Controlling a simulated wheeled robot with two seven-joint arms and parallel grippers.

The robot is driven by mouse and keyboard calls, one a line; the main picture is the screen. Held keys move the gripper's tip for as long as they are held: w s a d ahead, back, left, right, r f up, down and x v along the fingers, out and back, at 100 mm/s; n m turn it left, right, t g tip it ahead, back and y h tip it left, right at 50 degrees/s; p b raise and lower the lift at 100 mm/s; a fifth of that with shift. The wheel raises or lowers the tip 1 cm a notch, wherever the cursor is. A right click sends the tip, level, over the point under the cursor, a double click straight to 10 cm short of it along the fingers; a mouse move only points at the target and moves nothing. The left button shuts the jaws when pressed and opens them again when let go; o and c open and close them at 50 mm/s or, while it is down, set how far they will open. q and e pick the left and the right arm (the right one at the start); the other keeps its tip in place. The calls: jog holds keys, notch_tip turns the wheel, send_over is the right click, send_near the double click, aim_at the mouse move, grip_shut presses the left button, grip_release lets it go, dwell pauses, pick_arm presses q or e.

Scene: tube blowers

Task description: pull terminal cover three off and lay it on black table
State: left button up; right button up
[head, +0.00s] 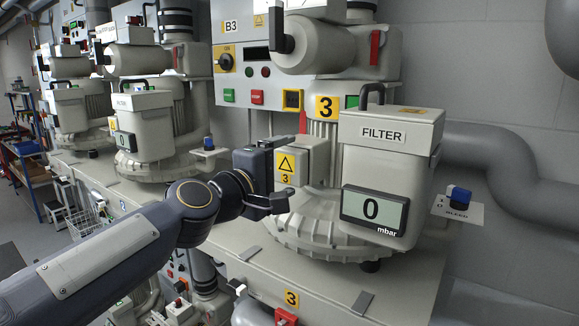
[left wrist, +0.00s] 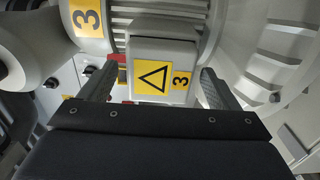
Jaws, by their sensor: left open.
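Terminal cover three (head: 312,163) is a light grey box with a yellow triangle label and a 3, on the side of the blower marked 3 in the head view. In the left wrist view the cover (left wrist: 164,48) fills the upper middle, label facing me. My left gripper (head: 275,174) is at the cover's left side, open, with one finger on each side of it in the left wrist view. I cannot tell whether the fingers touch it. A dark flat surface (head: 9,260) shows at the left edge; I cannot tell whether it is the black table.
The filter box (head: 385,140) with a display reading 0 (head: 375,211) stands just right of the cover. A blue-capped bleed valve (head: 459,197) is farther right. A similar blower (head: 145,130) stands to the left. A control panel (head: 240,60) marked B3 is behind.

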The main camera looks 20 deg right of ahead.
pick_arm(q)
jog(key=c, duration=1.3)
jog(key=shift+s+a, duration=0.45)
jog(key=shift+a, duration=0.15)
jog(key=shift+b+v, duration=0.85)
jog(key=shift+v, duration=1.4)
